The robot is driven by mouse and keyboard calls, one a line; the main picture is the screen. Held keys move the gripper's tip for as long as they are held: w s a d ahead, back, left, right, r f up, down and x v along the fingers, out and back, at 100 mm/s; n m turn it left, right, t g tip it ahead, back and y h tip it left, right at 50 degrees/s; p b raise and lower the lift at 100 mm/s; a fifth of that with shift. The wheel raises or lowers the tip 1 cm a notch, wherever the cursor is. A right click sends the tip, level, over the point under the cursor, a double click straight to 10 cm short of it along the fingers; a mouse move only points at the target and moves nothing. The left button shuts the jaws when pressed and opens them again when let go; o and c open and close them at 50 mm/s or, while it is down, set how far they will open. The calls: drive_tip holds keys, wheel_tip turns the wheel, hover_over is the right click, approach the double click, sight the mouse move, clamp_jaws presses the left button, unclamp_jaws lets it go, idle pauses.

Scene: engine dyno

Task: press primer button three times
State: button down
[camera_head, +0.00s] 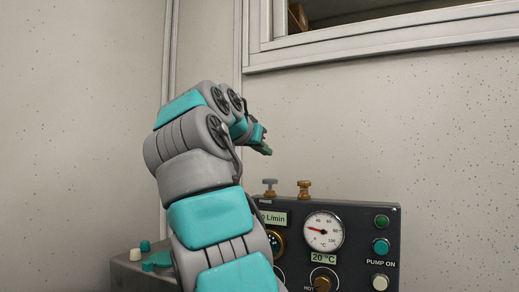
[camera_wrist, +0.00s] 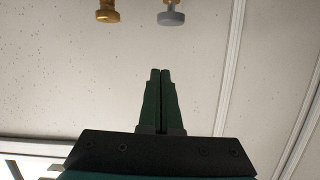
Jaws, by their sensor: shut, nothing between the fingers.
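A dark control panel (camera_head: 360,222) stands in front of the wall. A grey plunger-like knob (camera_head: 269,187) and a brass one (camera_head: 304,188) rise from its top edge. The wrist view also shows the brass knob (camera_wrist: 107,14) and the grey knob (camera_wrist: 171,16) at its top edge. The label below the grey knob is too small to read, so I cannot tell which control is the primer button. My gripper (camera_head: 265,150) is above the grey knob in the head view, apart from it. Its green fingers (camera_wrist: 160,72) are shut together and empty.
The panel front carries a green button (camera_head: 382,222), a teal button (camera_head: 381,247) marked PUMP ON, a cream button (camera_head: 380,282), a dial (camera_head: 323,230) and a brass knob (camera_head: 323,281). A small box (camera_head: 140,272) stands left. A window frame (camera_head: 385,40) is above.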

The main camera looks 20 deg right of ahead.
sight(270, 181)
drive_tip(key=w+d+f+b, duration=0.2)
drive_tip(key=w+d+f, duration=0.2)
drive_tip(key=shift+w+f, duration=0.1)
drive_tip(key=shift+f, duration=0.05)
drive_tip(key=shift+a+f+b, duration=0.15)
drive_tip(key=shift+f+b, duration=0.55)
drive_tip(key=shift+b, duration=0.05)
